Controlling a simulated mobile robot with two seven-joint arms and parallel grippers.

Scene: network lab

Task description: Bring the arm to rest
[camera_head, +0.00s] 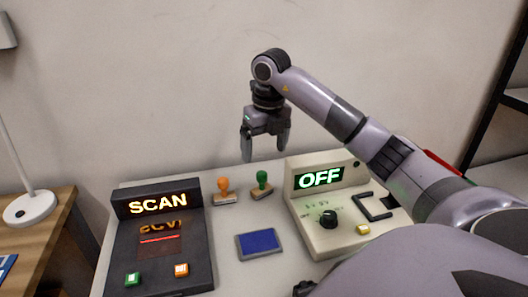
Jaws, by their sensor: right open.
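My right arm comes in from the right and reaches over the table. My right gripper (265,152) hangs pointing down, open and empty, above the back of the white table (228,262), near the wall. It is left of the beige device's display and touches nothing that I can see. My left gripper does not show.
A black device (203,245) reading SCAN stands at the left. A beige device (335,240) with a knob reads OFF at the right. Between them are an orange stamp (223,186), a green stamp (263,179) and a blue pad (259,243). A lamp (29,207) stands far left.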

